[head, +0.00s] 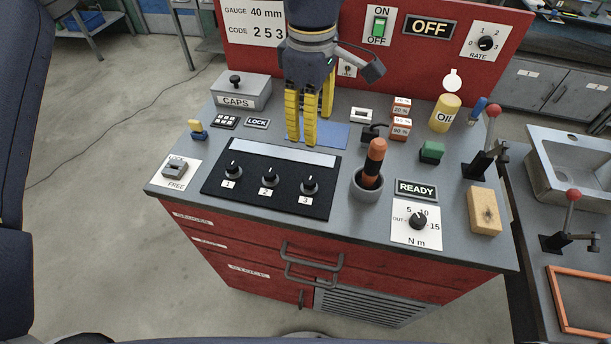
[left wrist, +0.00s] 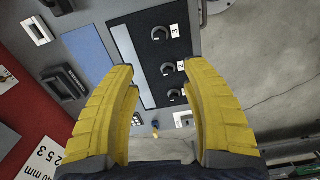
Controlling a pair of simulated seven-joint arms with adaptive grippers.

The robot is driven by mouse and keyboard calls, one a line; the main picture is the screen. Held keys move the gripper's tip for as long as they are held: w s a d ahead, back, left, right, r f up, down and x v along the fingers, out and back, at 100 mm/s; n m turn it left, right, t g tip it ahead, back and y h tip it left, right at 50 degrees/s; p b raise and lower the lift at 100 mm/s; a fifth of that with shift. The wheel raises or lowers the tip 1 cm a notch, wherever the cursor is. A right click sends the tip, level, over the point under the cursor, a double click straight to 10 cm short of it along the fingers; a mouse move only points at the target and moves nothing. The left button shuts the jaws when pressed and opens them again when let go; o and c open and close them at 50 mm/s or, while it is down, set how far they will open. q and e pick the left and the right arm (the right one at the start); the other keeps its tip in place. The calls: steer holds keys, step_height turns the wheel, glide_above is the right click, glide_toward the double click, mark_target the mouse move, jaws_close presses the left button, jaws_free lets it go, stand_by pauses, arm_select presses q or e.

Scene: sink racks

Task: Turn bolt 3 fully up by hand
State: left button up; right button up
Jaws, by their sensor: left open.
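Bolt 3 (head: 309,184) is a black knob-like head with a light pointer mark. It sits at the right end of the black panel (head: 228,205), beside bolts 2 (head: 268,180) and 1 (head: 232,170). In the left wrist view bolt 3 (left wrist: 160,33) is the uppermost of the row, near the top of the picture. My left gripper (head: 308,130) points down with yellow fingers apart and empty. It is above the bench behind the panel, clear of bolt 3. Its open fingers (left wrist: 161,68) frame the lower panel in the wrist view. My right gripper is not in view.
An orange-handled tool (head: 375,158) stands in a grey cup (head: 366,184) just right of bolt 3. A READY sign (head: 416,189) and an N m dial (head: 418,221) lie further right. A blue mat (head: 326,135) lies under the gripper. The bench front edge is free.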

mark_target(309, 180)
arm_select(q)
step_height(309, 180, down, 17)
steer(key=shift+f, duration=0.2)
stand_by(0.5)
steer(key=shift+o, duration=0.2)
jaws_close()
stand_by(0.4)
